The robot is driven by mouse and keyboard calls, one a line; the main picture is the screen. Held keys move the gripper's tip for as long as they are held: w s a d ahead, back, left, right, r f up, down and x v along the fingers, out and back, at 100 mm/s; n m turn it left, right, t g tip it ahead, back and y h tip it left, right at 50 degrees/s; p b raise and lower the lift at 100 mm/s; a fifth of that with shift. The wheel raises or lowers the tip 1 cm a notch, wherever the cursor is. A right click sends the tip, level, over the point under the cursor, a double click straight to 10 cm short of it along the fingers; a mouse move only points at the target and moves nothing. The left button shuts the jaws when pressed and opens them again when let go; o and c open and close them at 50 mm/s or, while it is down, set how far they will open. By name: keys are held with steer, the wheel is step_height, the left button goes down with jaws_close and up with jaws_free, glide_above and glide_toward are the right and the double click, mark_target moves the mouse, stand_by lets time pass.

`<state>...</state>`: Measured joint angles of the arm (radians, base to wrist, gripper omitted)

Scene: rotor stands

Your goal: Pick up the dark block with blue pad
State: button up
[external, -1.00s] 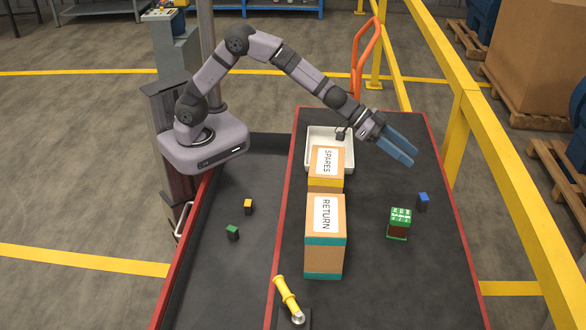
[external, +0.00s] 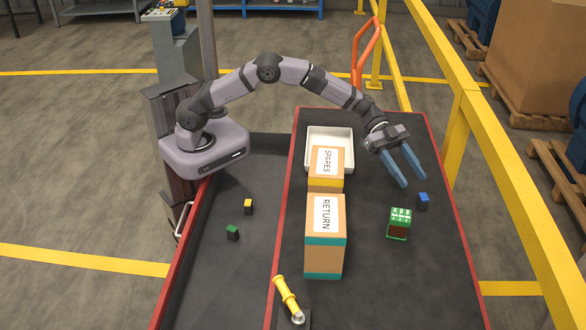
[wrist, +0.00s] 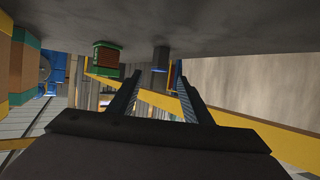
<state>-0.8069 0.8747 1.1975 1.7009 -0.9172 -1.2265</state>
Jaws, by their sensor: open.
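The dark block with the blue pad (external: 422,202) stands on the right part of the table in the external view, close to the right of the green-topped box. In the wrist view a dark block with a blue end (wrist: 161,58) shows beyond and between the fingers. My gripper (external: 414,183) is open and empty, its blue fingers spread and pointing down and forward. It is just behind the block and appears above the table, not touching it. The fingers also show in the wrist view (wrist: 157,92).
A green-topped brown box (external: 398,226) stands just left of the block. The RETURN box (external: 325,250) and SPARES box (external: 326,178) stand mid-table, with a white tray (external: 343,135) behind. Yellow-pad (external: 248,207) and green-pad (external: 232,233) blocks and a yellow-handled tool (external: 287,296) lie left and front.

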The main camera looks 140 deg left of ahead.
mark_target(419, 201)
steer(key=shift+w+d+f+p, duration=0.2)
steer(key=shift+w+p, duration=0.3)
steer(key=shift+w, duration=0.1)
steer(key=shift+p+x, duration=0.9)
steer(key=shift+x, duration=1.1)
steer(key=shift+f, duration=0.15)
jaws_close()
